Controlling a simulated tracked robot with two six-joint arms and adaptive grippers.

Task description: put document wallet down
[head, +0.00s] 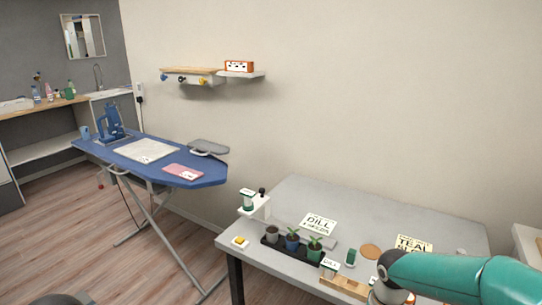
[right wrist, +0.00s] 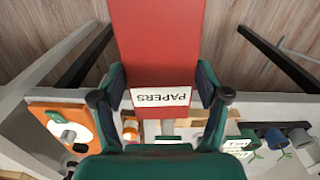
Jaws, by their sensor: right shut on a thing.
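The document wallet is a flat red folder (right wrist: 160,45) with a white label reading PAPERS, upside down in the right wrist view. My right gripper (right wrist: 160,90) is shut on it, with a dark finger at each side near the label. The wallet's far part shows against the wood floor, beyond the table edge. In the head view my teal right arm reaches in at the lower right over the grey table (head: 300,195); the wallet is not visible there. My left gripper is in neither view.
A blue ironing board (head: 200,178) stands left. Bare tabletop shows towards the wall.

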